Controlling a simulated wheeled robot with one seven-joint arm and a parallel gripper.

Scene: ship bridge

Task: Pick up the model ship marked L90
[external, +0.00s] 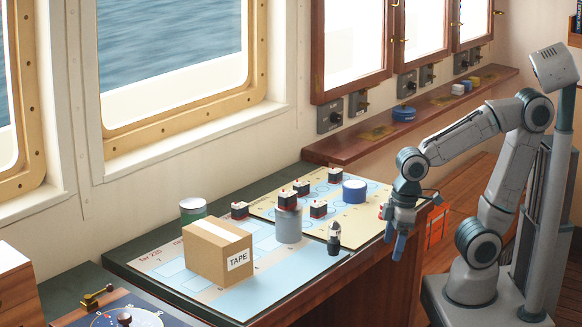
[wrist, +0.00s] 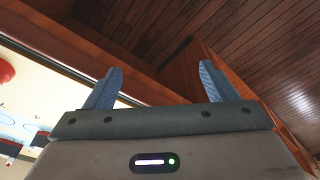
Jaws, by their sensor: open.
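Several small model ships with black, white and red parts stand on the chart table in the external view. One ship (external: 240,210) is behind the box, one (external: 335,175) is at the back, and one (external: 319,209) is nearer the front. Another ship (external: 286,201) shows on top of a grey cylinder (external: 288,226). I cannot read L90 on any of them. My gripper (external: 394,247) is open and empty, pointing down beside the table's right edge. Its blue fingers (wrist: 158,82) are apart in the wrist view, with wood between them. Parts of ships (wrist: 10,148) show at the left edge there.
A cardboard box marked TAPE (external: 217,252) stands at the table's front left, with a green tin (external: 193,209) behind it. A blue round tin (external: 354,191) and a small dark object (external: 334,240) stand to the right. Windows and a wall shelf (external: 430,117) lie behind.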

